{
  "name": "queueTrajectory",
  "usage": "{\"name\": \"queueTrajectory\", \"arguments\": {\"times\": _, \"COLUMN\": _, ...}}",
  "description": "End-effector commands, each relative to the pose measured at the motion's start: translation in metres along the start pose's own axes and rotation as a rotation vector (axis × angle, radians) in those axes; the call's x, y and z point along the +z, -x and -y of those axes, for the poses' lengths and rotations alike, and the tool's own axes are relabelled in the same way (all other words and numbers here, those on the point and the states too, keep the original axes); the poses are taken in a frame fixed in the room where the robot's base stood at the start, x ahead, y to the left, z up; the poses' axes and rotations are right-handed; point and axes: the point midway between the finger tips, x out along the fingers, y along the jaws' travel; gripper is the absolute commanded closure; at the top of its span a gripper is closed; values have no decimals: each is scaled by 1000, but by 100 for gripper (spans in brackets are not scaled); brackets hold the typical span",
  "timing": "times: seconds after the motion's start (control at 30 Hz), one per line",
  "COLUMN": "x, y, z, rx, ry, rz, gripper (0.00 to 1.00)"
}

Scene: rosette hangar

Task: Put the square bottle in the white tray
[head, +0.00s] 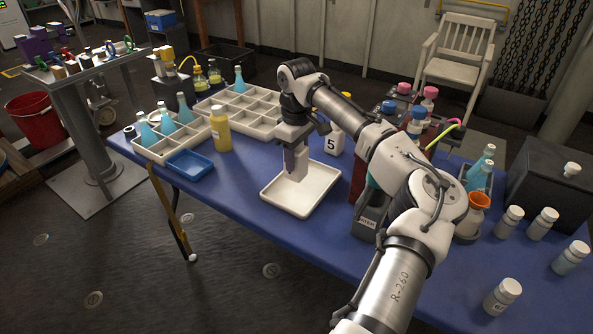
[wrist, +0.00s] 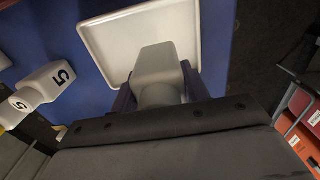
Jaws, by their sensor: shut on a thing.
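The square bottle is pale grey-white with a squared body and shows in the wrist view (wrist: 160,62). My gripper (wrist: 160,92) is shut on it, one finger on each side near its neck. In the head view my gripper (head: 296,150) points down over the white tray, with the bottle (head: 298,168) below it. The white tray (head: 270,192) is shallow and lies on the blue table; its rim also shows in the wrist view (wrist: 88,35). The bottle is over the tray's inside; I cannot tell whether its base touches the floor of it.
A white bottle marked 5 (head: 333,141) stands behind the tray. A yellow bottle (head: 220,128), a blue tray (head: 190,163) and divided trays (head: 262,128) are to the left. Bottle racks and several white jars (head: 509,222) are to the right.

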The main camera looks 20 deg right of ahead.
Motion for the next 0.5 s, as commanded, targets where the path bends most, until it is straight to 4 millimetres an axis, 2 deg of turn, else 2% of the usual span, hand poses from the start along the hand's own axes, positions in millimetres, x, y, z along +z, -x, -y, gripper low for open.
{"name": "queueTrajectory", "arguments": {"times": 0.17, "x": 0, "y": -14, "z": 0, "rx": 1, "ry": 0, "rz": 0, "gripper": 83}}
{"name": "queueTrajectory", "arguments": {"times": 0.4, "x": 0, "y": -48, "z": 0, "rx": -1, "ry": -1, "rz": 0, "gripper": 83}}
{"name": "queueTrajectory", "arguments": {"times": 0.5, "x": 0, "y": -52, "z": 0, "rx": 0, "ry": -1, "rz": -2, "gripper": 83}}
